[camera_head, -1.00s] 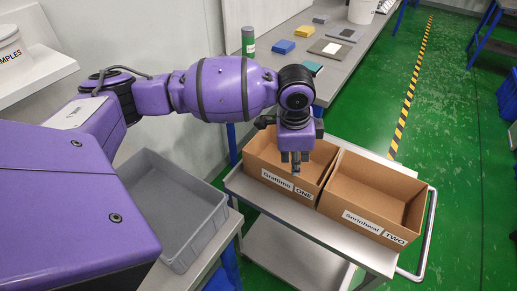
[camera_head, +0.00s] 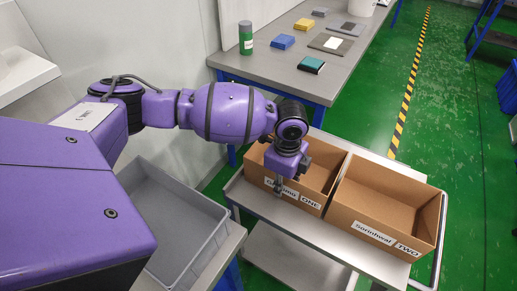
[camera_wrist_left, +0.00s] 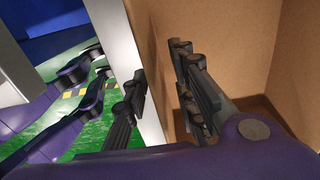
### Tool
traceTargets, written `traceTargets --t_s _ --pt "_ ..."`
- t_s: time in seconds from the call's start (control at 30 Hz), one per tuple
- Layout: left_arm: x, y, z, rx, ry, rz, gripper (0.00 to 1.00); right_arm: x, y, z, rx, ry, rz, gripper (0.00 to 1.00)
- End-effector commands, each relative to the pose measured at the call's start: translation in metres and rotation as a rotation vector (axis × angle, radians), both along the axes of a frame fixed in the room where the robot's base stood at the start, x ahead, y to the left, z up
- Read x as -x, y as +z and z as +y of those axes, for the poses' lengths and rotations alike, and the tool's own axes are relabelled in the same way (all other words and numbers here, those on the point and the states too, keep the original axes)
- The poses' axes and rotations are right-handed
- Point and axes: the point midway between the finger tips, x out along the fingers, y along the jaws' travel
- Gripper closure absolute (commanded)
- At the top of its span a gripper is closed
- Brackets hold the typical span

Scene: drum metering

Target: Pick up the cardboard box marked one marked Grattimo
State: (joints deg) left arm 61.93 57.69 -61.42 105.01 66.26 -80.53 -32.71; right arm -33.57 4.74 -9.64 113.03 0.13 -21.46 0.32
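In the left wrist view, the fingers (camera_wrist_left: 160,88) are apart, on either side of the box wall. One finger is outside by the pale label side, the other inside the brown box (camera_wrist_left: 230,50). A gap shows beside the wall, so the gripper looks open.
The cart (camera_head: 276,219) has a rail at its right end. A grey empty tray (camera_head: 165,215) sits at the left. A grey table (camera_head: 262,66) behind holds a green canister (camera_head: 246,40) and several small blocks. Green floor is free at the right.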

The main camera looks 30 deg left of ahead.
Motion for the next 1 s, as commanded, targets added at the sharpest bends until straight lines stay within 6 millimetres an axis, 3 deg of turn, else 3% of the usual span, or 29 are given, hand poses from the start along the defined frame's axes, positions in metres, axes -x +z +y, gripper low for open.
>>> traceTargets --t_s 0.13,0.33,0.53,1.0 --pt "0.0 -0.018 -0.001 0.0 -0.001 -0.002 0.75 0.001 -0.001 0.0 0.0 0.0 0.002 1.0" --pt "-0.001 -0.018 -0.001 0.001 0.0 -0.004 0.75 0.0 -0.001 0.0 0.001 0.0 0.001 1.0" --pt "-0.001 -0.018 -0.001 0.001 0.0 -0.004 1.0 0.0 -0.001 0.0 0.001 0.0 0.001 1.0" --pt "-0.002 -0.014 -0.001 0.001 0.0 -0.006 1.0 0.0 0.0 0.0 0.001 0.0 0.0 1.0"
